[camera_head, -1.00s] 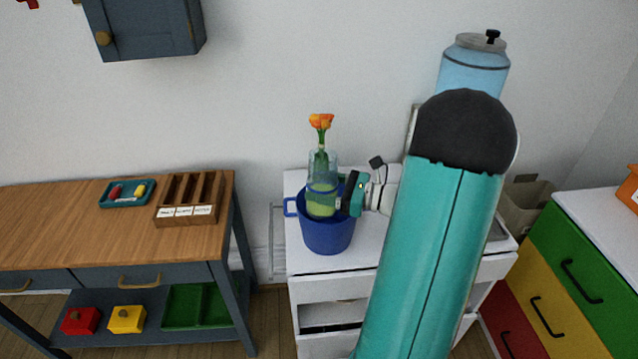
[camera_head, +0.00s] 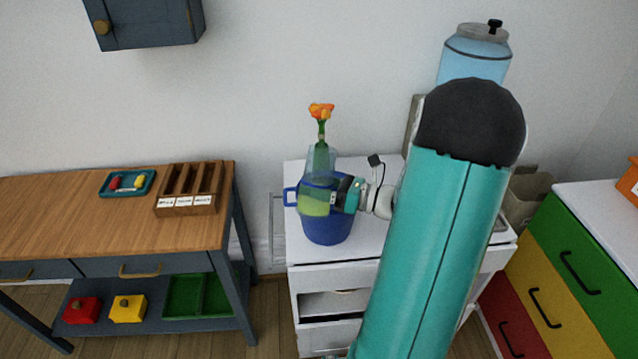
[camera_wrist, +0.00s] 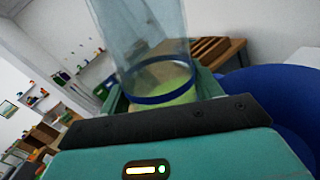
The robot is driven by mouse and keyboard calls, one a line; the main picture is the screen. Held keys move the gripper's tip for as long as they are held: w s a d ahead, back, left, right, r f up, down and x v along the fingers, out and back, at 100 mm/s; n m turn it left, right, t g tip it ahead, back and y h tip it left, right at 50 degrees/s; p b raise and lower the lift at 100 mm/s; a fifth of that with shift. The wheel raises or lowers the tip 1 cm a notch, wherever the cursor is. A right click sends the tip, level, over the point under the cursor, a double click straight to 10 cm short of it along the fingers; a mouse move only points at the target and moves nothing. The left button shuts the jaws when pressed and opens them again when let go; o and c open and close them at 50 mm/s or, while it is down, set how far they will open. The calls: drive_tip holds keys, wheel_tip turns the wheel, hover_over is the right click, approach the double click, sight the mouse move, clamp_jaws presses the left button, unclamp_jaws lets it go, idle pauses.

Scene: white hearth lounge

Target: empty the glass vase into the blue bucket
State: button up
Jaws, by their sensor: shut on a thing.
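The glass vase (camera_head: 316,199) is clear, with a blue band, greenish contents low inside and an orange flower (camera_head: 321,111) standing out of its top. My gripper (camera_head: 344,194) is shut on the vase from the right side. The vase is tilted slightly in the head view, its mouth still upward. In the wrist view the vase (camera_wrist: 165,82) rises between my fingers, and the bucket (camera_wrist: 275,105) is at the right.
The white cart top (camera_head: 370,240) has some bare room right of the bucket. A blue-tinted dispenser (camera_head: 473,58) stands at the back right. A wooden table (camera_head: 80,215) with a teal tray (camera_head: 127,183) and a wooden organizer (camera_head: 188,190) is at left. Coloured drawers (camera_head: 550,285) are at right.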

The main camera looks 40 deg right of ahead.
sight(323, 207)
drive_tip(key=shift+s+a+m, duration=0.25)
drive_tip(key=shift+a+m, duration=0.25)
drive_tip(key=shift+m, duration=0.5)
drive_tip(key=shift+s+a+f+m+t, duration=0.1)
drive_tip(key=shift+a+f+m+t, duration=0.1)
drive_tip(key=shift+f+m, duration=0.3)
drive_tip(key=shift+s+a+f+m+t, duration=0.1)
drive_tip(key=shift+a+f+m, duration=0.1)
drive_tip(key=shift+f+m, duration=0.3)
drive_tip(key=m, duration=0.2)
drive_tip(key=a+m, duration=0.1)
drive_tip(key=m, duration=0.1)
drive_tip(key=shift+s+f+h, duration=0.2)
drive_tip(key=shift+s+h, duration=0.1)
drive_tip(key=shift+s, duration=0.1)
drive_tip(key=m+t, duration=0.1)
drive_tip(key=m, duration=0.1)
drive_tip(key=shift+s+m, duration=0.15)
drive_tip(key=shift+m, duration=0.65)
drive_tip(key=shift+s+d+r+m+h, duration=0.25)
drive_tip(key=shift+d+r+m+h, duration=0.2)
drive_tip(key=shift+r+m, duration=0.35)
drive_tip(key=shift+f, duration=0.2)
drive_tip(key=shift+d+m, duration=0.5)
